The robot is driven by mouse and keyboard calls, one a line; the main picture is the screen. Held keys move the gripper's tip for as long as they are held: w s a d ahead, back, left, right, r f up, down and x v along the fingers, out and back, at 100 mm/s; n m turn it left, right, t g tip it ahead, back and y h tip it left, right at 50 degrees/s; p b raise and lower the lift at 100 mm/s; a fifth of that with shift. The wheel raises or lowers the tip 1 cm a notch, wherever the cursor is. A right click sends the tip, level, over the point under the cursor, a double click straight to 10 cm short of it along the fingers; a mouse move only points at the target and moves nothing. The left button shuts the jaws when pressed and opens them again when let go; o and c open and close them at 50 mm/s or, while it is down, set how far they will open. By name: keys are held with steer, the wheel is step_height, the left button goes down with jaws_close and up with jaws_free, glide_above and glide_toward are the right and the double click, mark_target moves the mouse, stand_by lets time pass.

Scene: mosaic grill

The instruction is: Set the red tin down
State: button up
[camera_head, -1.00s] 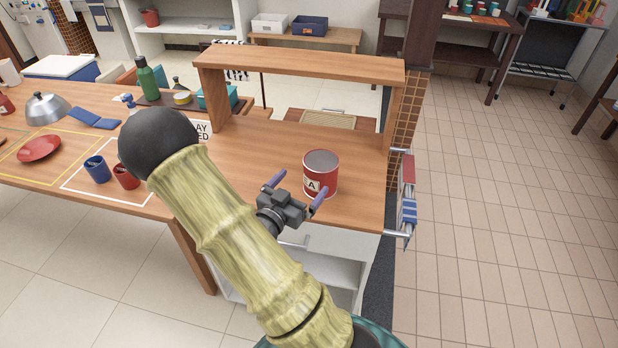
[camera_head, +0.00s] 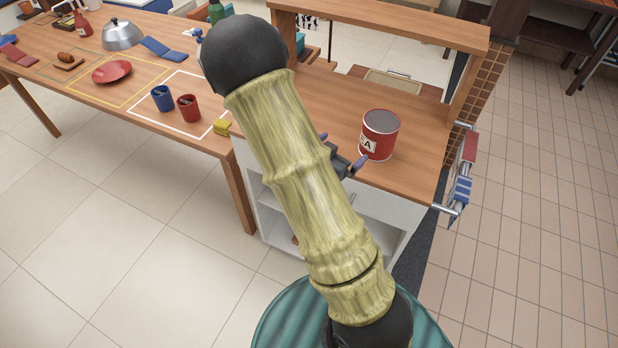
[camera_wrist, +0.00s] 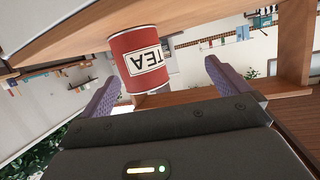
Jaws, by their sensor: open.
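The red tin (camera_head: 379,136) stands upright on the wooden counter (camera_head: 312,105) near its right front corner, with an open top and a white label. In the wrist view the tin (camera_wrist: 143,52) appears upside down with the label "TEA", ahead of my gripper and touching neither finger. My gripper (camera_head: 343,153) is at the counter's front edge, just left of the tin. Its two purple fingers are spread wide in the wrist view (camera_wrist: 165,90), with nothing held between them. My own arm hides part of the gripper in the head view.
A wooden shelf (camera_head: 385,22) rises over the back of the counter. Towels (camera_head: 463,175) hang from rails on the counter's right side. Blue (camera_head: 162,98) and red (camera_head: 188,107) cups stand on the table at left. A yellow sponge (camera_head: 222,127) lies near its edge.

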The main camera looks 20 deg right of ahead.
steer(key=a+n+y, duration=0.6)
steer(key=a+y, duration=0.4)
steer(key=a, duration=0.2)
steer(key=s+a+r+n+g+y, duration=0.1)
steer(key=s+a+r+n+g, duration=0.1)
steer(key=s, duration=0.3)
steer(key=s+a+r+n+g+y, duration=0.1)
steer(key=s+a+r+n+g, duration=0.1)
steer(key=s+n, duration=0.2)
steer(key=shift+s+r+n+g, duration=0.25)
steer(key=shift+s+n+g, duration=0.05)
steer(key=shift+s, duration=0.5)
